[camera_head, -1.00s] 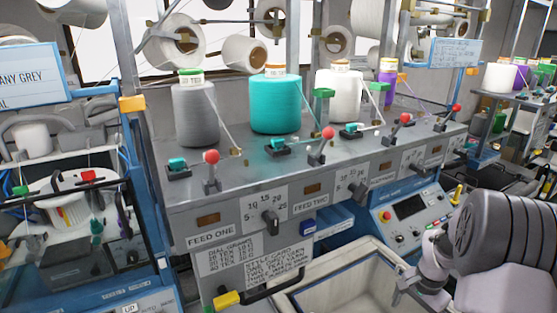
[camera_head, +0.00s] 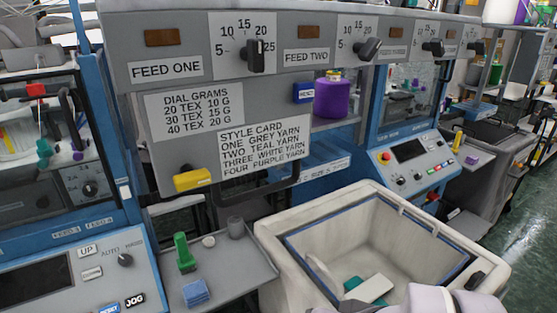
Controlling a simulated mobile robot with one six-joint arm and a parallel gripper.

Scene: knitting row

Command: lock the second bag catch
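A large cream bin (camera_head: 275,240) with a blue-edged inner lining stands at the lower right. A small dark fitting (camera_head: 474,281) shows on its right front rim; I cannot tell whether it is a bag catch, or whether it is open or locked. No other catch can be made out clearly. A white flat piece (camera_head: 373,289) and a teal piece lie inside the bin. Part of my pale arm cuts across the bin's front at the bottom edge. My gripper's fingers are not in view, and the near side of the bin is hidden.
The grey feed panel (camera_head: 125,47) overhangs behind, with a yellow-ended handle (camera_head: 192,180) below it. A side tray (camera_head: 235,270) left of the bin holds a green tool (camera_head: 184,252) and blue pads (camera_head: 195,293). A purple cone (camera_head: 332,98) stands behind. Green floor is open at right.

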